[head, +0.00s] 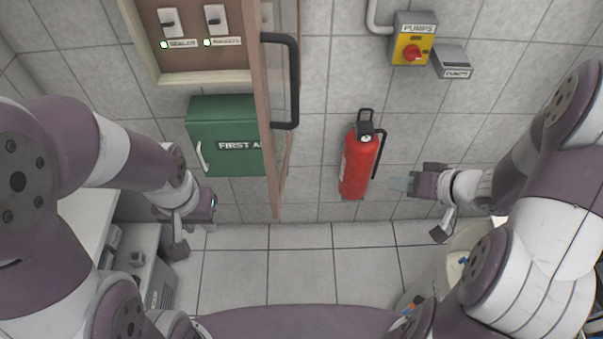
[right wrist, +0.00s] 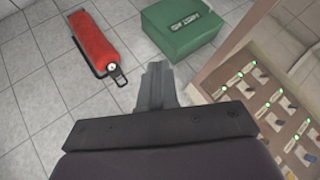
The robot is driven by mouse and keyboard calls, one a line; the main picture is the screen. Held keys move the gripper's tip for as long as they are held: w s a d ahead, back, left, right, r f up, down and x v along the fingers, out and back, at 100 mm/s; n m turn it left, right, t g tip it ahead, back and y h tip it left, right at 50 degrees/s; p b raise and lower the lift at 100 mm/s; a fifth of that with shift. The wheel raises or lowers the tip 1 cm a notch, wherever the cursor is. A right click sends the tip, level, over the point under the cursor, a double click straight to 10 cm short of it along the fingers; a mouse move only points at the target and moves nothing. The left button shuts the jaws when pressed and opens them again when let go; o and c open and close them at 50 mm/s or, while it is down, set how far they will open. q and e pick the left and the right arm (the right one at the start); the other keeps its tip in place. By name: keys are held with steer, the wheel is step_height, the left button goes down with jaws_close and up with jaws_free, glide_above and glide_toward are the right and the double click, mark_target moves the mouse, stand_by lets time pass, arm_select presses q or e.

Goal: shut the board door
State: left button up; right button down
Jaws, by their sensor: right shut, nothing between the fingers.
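The board door (head: 275,150) stands open in the head view, swung out from the wall and seen nearly edge-on. Its black bar handle (head: 294,80) is on the right side. The switch board (head: 205,62) is exposed to the left of the door; its switches and green lights also show in the right wrist view (right wrist: 275,110). My right gripper (head: 400,184) is shut and empty, right of the door and apart from it. In the right wrist view, its fingers (right wrist: 156,86) are together. My left gripper (head: 208,203) is left of the door, below the first aid box; its fingers are unclear.
A green first aid box (head: 222,120) hangs below the board, partly behind the door. A red fire extinguisher (head: 358,160) is on the wall between the door and my right gripper. A pumps switch (head: 414,40) is at upper right. A pale bin (head: 450,265) stands at lower right.

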steer(key=s+a+r+g+y, duration=0.2)
steer(key=s+a+r+y, duration=0.1)
steer(key=a+y, duration=0.2)
steer(key=m+g+y, duration=0.2)
steer(key=g+y, duration=0.1)
glide_toward(277, 203)
steer(key=p+x, duration=0.1)
steer(key=x, duration=0.4)
steer(key=shift+f, duration=0.15)
steer(key=shift+w+a+f+h, duration=0.1)
steer(key=shift+a+h, duration=0.05)
steer(key=shift+a, duration=0.2)
steer(key=shift+w+a+h, duration=0.15)
steer(key=shift+a, duration=0.25)
